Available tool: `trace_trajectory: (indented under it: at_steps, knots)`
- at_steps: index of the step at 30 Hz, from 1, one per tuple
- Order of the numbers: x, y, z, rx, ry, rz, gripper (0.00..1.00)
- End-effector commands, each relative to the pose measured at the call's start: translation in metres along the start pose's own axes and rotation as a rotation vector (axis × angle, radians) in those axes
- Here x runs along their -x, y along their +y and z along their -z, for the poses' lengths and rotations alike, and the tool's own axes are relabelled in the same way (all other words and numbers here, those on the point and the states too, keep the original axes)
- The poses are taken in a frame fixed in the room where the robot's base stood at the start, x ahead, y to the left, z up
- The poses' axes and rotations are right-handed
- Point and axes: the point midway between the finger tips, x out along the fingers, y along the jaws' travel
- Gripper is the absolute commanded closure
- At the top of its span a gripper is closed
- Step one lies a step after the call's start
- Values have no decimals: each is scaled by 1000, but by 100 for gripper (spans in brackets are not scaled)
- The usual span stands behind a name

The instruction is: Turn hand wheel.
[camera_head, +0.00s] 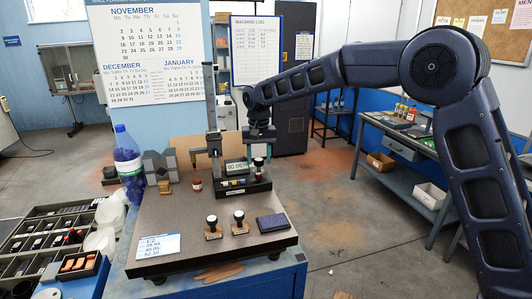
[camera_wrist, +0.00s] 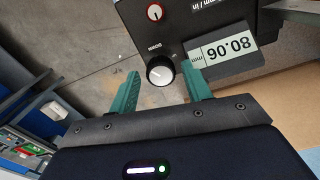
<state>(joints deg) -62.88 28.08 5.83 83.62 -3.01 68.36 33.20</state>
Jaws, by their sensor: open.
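A round black knob with a pale face (camera_wrist: 160,72), which looks like the hand wheel, stands on a dark instrument. My gripper (camera_wrist: 160,69) is open, with one teal finger on either side of the knob and gaps to both. Whether the knob is at fingertip depth is unclear. The instrument has a digital readout (camera_wrist: 222,51), upside down in the wrist view, and a smaller dial with a red mark (camera_wrist: 155,12). In the head view my gripper (camera_head: 260,134) hangs over the right side of the instrument (camera_head: 240,184), partly hiding it.
The instrument stands on a dark plate (camera_head: 180,220). Two stamps (camera_head: 213,228) and a blue-black pad (camera_head: 272,222) are at its front. A blue bottle (camera_head: 128,165) and grey blocks (camera_head: 155,165) are to the left. A side bench (camera_head: 400,150) stands right, with open floor between.

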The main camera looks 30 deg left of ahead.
Motion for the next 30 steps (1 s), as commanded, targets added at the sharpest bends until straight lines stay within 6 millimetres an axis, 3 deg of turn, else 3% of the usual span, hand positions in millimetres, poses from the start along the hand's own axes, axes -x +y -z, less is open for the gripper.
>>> trace_trajectory:
  at_steps: [11, 30]
  knots:
    - [-2, -2, -2, 85, -4, 1, 47]
    - [-1, -2, -2, 621, -2, 1, 47]
